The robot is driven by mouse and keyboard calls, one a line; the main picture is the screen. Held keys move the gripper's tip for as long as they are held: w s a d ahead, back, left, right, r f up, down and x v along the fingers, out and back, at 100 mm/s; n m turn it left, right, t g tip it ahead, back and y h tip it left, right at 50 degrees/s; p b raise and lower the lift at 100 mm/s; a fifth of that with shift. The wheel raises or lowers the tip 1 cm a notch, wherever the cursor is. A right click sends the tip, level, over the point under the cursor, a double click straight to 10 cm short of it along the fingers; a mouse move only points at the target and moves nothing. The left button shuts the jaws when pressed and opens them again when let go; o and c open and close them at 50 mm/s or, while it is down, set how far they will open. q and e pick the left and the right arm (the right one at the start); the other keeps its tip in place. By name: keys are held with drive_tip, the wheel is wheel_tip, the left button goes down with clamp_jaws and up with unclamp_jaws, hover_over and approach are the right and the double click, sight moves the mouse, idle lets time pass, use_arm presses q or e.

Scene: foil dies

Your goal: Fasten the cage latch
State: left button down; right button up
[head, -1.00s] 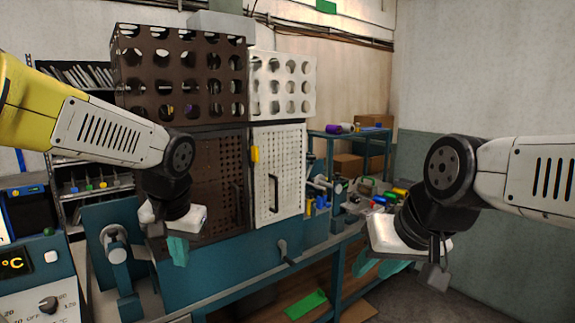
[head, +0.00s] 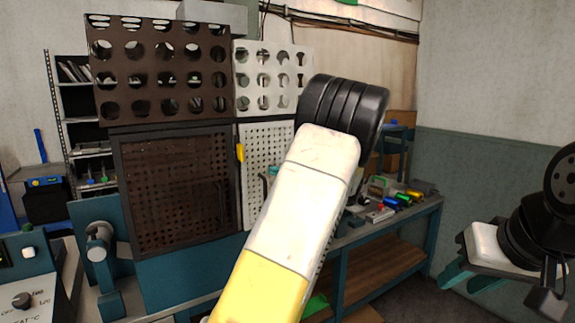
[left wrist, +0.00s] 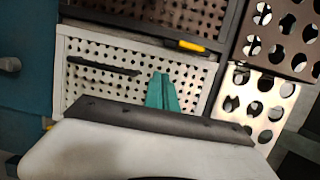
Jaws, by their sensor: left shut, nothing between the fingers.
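The cage front has a white perforated door (head: 262,150) beside a brown perforated panel (head: 180,185). A yellow latch piece (head: 240,152) sits on the seam between them; it also shows in the left wrist view (left wrist: 190,46). The door's dark handle (left wrist: 103,66) shows there too. The white door looks level with its frame. My left gripper (left wrist: 162,92) is shut and empty in front of the white door, between handle and latch in that view; contact cannot be told. My left arm hides much of the door in the head view. My right gripper (head: 465,276) looks open and empty, far right.
A brown box with round holes (head: 160,70) and a white one (head: 270,80) stand above the cage. A teal bench (head: 400,225) with several small coloured items is behind my left arm. A control box (head: 30,290) is at lower left. Floor at right looks clear.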

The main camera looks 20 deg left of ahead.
sight(240, 152)
use_arm(q)
drive_tip(key=shift+w+d+r+t, duration=0.25)
drive_tip(key=shift+w+d+t, duration=0.15)
drive_tip(key=shift+w+d, duration=0.25)
drive_tip(key=x, duration=0.9)
drive_tip(key=shift+a, duration=0.2)
drive_tip(key=s+a, duration=0.2)
drive_tip(key=a, duration=0.1)
drive_tip(key=shift+s, duration=0.2)
drive_tip(key=shift+s+a, duration=0.1)
drive_tip(key=shift+s, duration=0.1)
drive_tip(key=shift+m, duration=0.3)
